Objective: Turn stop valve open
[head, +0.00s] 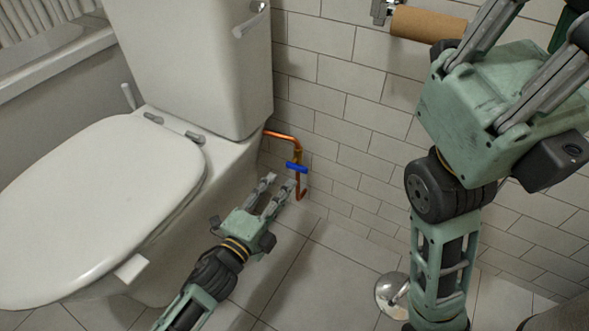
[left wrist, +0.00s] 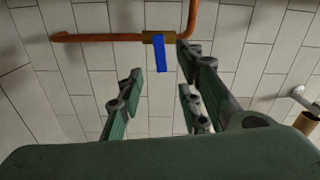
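The stop valve has a blue handle (head: 296,167) on a copper pipe (head: 283,135) beside the toilet, near the tiled wall. The handle looks crosswise to the pipe. In the left wrist view the blue handle (left wrist: 161,54) sticks out from a brass valve body (left wrist: 149,38). My left gripper (head: 279,182) is low, just in front of the valve, with its fingers spread and empty. In the left wrist view my left gripper (left wrist: 160,85) has its fingertips either side of the handle's line, apparently short of it. My right gripper (head: 490,85) points up at right; its fingertips are out of frame.
The white toilet (head: 190,250) stands close left of my left gripper. The tiled wall (head: 350,160) is behind the valve. A cardboard roll (head: 428,24) hangs on the wall at top. A round metal object (head: 389,294) is low at right. Floor tiles (head: 320,275) between are clear.

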